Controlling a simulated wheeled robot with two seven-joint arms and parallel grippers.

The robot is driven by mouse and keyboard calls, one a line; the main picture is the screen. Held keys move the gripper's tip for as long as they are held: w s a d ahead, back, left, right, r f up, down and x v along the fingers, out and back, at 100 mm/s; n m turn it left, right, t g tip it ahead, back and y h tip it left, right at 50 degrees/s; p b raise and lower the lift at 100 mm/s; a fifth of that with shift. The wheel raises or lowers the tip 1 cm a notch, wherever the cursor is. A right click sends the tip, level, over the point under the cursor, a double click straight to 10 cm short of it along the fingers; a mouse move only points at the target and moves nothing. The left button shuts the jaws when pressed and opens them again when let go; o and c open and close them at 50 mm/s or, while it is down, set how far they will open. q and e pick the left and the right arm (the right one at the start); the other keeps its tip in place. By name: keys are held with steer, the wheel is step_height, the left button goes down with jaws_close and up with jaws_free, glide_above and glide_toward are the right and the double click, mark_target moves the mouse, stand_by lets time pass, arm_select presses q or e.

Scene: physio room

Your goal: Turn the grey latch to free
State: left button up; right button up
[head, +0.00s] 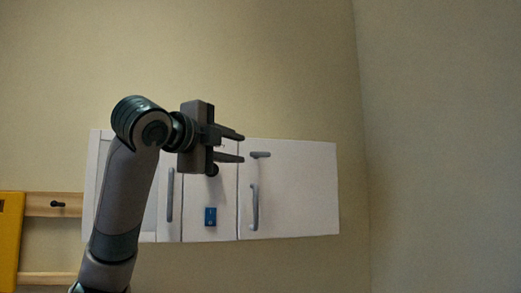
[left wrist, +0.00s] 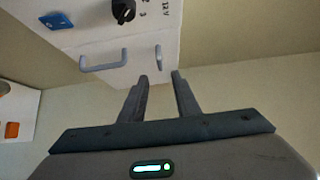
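The grey latch (head: 261,154) is a short bar lying level near the top of the white cabinet's right door. It also shows in the left wrist view (left wrist: 158,57), just past my fingertips. My left gripper (head: 243,148) is open and empty, its fingers pointing right toward the latch. In the left wrist view the two fingers (left wrist: 160,76) stand apart, with the latch ahead of the gap between them. I see no contact with the latch. My right gripper is not in view.
The white cabinet (head: 300,190) hangs on the wall. A grey upright handle (head: 253,207) sits below the latch. A blue switch (head: 210,216) and a dark knob (left wrist: 123,9) are on the middle panel. A yellow panel (head: 10,240) and wooden rails (head: 52,212) are at left.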

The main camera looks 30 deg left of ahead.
mark_target(258, 154)
arm_select(q)
steer(key=w+p, duration=0.1)
steer(key=w, duration=0.3)
steer(key=w+p, duration=0.2)
steer(key=w, duration=0.2)
steer(key=w+a+p, duration=0.1)
steer(key=w+p, duration=0.1)
steer(key=w, duration=0.2)
steer(key=shift+w, duration=0.1)
jaws_close()
